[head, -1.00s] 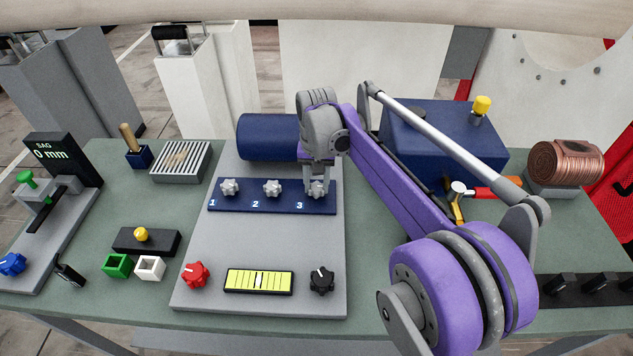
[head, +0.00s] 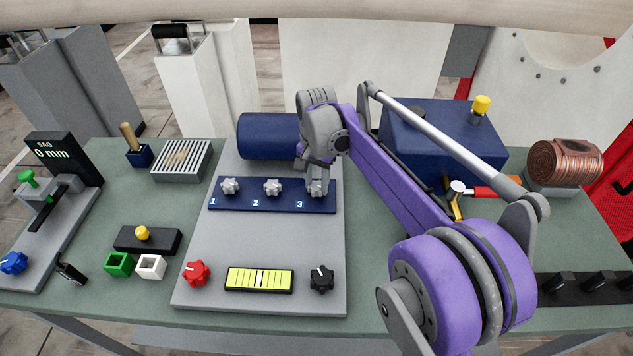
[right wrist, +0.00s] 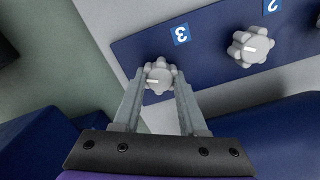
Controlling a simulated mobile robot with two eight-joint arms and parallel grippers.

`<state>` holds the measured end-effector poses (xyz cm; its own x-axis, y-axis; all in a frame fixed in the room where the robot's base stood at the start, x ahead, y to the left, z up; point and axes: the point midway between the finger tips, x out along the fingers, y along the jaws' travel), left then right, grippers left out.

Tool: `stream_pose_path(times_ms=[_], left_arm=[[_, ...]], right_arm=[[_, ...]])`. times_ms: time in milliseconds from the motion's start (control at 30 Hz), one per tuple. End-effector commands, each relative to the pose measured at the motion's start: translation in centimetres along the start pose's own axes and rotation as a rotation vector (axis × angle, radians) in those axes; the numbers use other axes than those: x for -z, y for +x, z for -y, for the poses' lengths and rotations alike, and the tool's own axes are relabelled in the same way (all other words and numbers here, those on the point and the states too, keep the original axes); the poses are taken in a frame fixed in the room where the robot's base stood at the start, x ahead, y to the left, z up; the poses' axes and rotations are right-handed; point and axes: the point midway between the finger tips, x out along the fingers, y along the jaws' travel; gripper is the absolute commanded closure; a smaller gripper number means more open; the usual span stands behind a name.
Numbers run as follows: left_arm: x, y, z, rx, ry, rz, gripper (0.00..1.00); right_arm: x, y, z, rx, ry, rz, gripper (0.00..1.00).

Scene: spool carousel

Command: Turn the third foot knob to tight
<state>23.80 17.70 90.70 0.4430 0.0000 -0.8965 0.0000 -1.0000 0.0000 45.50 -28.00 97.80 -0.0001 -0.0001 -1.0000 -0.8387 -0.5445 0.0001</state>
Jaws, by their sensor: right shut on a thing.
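The third foot knob (head: 317,188) is a light grey lobed knob on the blue strip (head: 245,206), beside the number 3. In the head view my right gripper (head: 316,183) comes down on it from above and partly hides it. In the right wrist view my right gripper (right wrist: 160,85) has its two fingers on either side of the third knob (right wrist: 159,74), shut on it. A white mark shows on top of the knob. The second knob (right wrist: 250,47) stands beside it, also with a white mark. My left gripper is not in view.
Knob one (head: 230,187) and knob two (head: 273,187) share the strip. A dark blue cylinder (head: 268,136) lies behind it. A red knob (head: 196,273), a yellow level gauge (head: 259,280) and a black knob (head: 321,279) sit in front. A large blue box (head: 440,135) stands to the right.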

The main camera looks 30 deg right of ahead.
Motion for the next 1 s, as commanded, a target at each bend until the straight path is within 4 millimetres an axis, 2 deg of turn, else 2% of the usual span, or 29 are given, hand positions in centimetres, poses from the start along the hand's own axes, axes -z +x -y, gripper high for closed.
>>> stream_pose_path(times_ms=[200,233,400,767,867,1000], left_arm=[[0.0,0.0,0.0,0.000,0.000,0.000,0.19],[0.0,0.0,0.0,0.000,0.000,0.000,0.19],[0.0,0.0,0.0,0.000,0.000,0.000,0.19],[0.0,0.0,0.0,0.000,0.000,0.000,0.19],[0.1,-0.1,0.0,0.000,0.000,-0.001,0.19],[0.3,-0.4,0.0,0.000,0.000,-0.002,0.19]], right_arm=[[0.0,0.0,0.0,0.000,-0.001,0.000,1.00],[0.0,0.0,0.0,0.000,-0.001,0.000,0.57],[0.0,0.0,0.0,0.000,-0.001,0.000,0.29],[0.0,-0.6,0.0,0.000,-0.001,0.000,0.29],[0.0,-1.9,0.0,0.000,-0.001,0.000,0.29],[0.0,-4.8,0.0,0.000,-0.001,0.000,0.29]])
